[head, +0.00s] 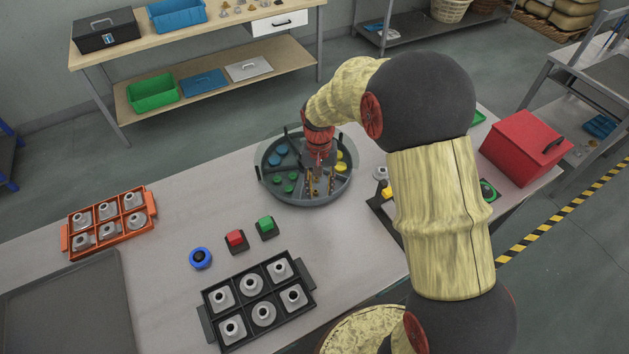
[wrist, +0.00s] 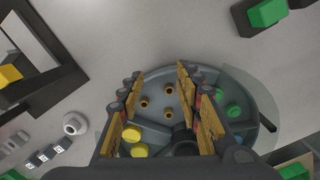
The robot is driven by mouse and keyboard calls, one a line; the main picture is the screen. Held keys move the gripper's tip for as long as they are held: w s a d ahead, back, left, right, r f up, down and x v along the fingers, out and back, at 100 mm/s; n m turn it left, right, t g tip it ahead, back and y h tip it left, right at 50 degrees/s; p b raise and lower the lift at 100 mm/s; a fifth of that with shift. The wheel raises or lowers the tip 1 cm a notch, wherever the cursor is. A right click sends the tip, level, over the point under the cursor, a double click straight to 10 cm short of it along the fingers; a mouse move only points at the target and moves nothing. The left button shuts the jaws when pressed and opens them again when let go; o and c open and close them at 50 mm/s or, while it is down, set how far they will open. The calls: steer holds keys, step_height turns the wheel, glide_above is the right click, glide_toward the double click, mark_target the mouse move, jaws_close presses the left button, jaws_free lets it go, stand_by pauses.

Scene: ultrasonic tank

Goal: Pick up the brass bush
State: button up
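Three small brass bushes show in one compartment of a round grey tray in the wrist view: one at the left (wrist: 144,102), one at the top (wrist: 168,87) and one at the lower right (wrist: 170,113). The divided tray (head: 290,204) stands on the table in the head view, with a clear guard around part of it. My gripper (head: 320,191) points down over the tray. Its gold-faced fingers are wide apart in the wrist view (wrist: 160,78), with the bushes showing between them. I see nothing held. In the head view the fingers largely hide the bushes.
Other compartments hold blue (head: 278,153), green (head: 290,180) and yellow pieces (head: 341,160). Red (head: 236,240) and green buttons (head: 266,228), a blue ring (head: 200,258) and a black tray of fittings (head: 258,300) stand in front. A red box (head: 525,147) is at right.

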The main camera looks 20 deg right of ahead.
steer(key=r+m+t, duration=0.1)
glide_above(315, 191)
steer(key=shift+s+f+m, duration=0.2)
steer(key=shift+m, duration=0.2)
steer(key=f, duration=0.2)
steer(key=f+b, duration=0.1)
steer(key=f, duration=0.4)
steer(key=shift+w+f, duration=0.15)
steer(key=shift+w, duration=0.1)
steer(key=shift+c, duration=1.4)
jaws_close()
